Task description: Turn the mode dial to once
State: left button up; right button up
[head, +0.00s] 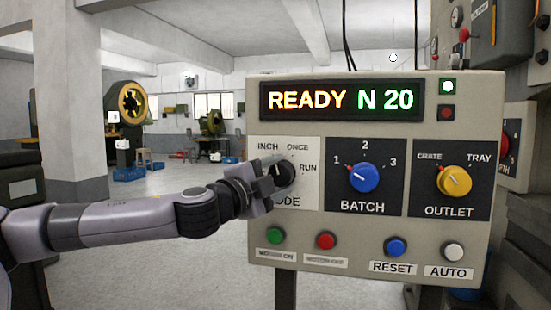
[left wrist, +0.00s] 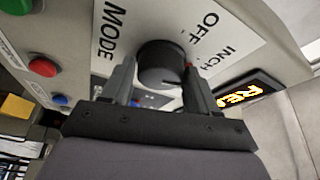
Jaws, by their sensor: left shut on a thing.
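The black mode dial (head: 284,171) is on the left of the control panel, with INCH, ONCE and RUN printed around it. My left gripper (head: 270,181) is at the dial and covers part of it in the head view. In the left wrist view the dial (left wrist: 160,66) sits between the two fingers of my left gripper (left wrist: 163,85), which are shut on its sides. OFF and INCH are printed beside it there. The dial's pointer is mostly hidden, so I cannot tell its setting. The display (head: 341,100) reads READY N 20. My right gripper is not in view.
The blue batch dial (head: 364,177) and yellow outlet dial (head: 455,181) are to the right. Below are green (head: 275,235), red (head: 326,241), blue (head: 396,247) and white (head: 453,251) buttons. Open floor lies behind the panel.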

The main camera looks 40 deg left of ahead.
pick_arm(q)
jog(key=shift+r+m+p, duration=0.5)
jog(key=shift+r+p, duration=0.05)
jog(key=shift+p, duration=0.05)
jog(key=m+g+p, duration=0.2)
jog(key=m+p, duration=0.2)
jog(key=p, duration=0.1)
jog(key=shift+f, duration=0.1)
jog(key=shift+f+m+g+p, duration=0.1)
jog(key=shift+m+g+p, duration=0.3)
jog(key=shift+m, duration=1.2)
jog(key=shift+g+p, duration=0.3)
jog(key=o, duration=1)
jog(key=shift+w, duration=0.1)
jog(key=shift+o, duration=0.2)
jog(key=shift+s, duration=0.2)
